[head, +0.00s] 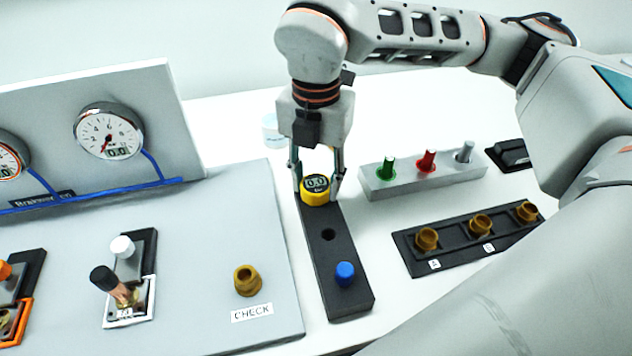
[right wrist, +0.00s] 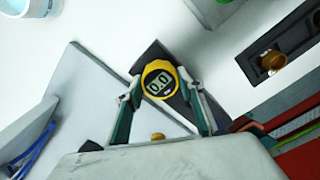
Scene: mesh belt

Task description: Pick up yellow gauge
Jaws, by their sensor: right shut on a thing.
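The yellow gauge (head: 316,190) has a dark face with a digital readout of 0.0. It is at the far end of the black block (head: 327,262), whose middle hole is empty. My right gripper (head: 318,186) comes down from above with one finger on each side of the gauge and is shut on it. The right wrist view also shows the gauge (right wrist: 158,80) between the two fingers (right wrist: 160,95). The gauge's lower end is hidden, so I cannot tell whether it is still seated in the block. My left gripper is not in view.
A blue cap (head: 345,273) sits at the block's near end. To the right are a grey holder (head: 420,182) with green, red and grey plugs, and a black strip (head: 470,245) with brass fittings. On the left, the grey panel (head: 215,310) carries a brass CHECK fitting (head: 247,281) and valves.

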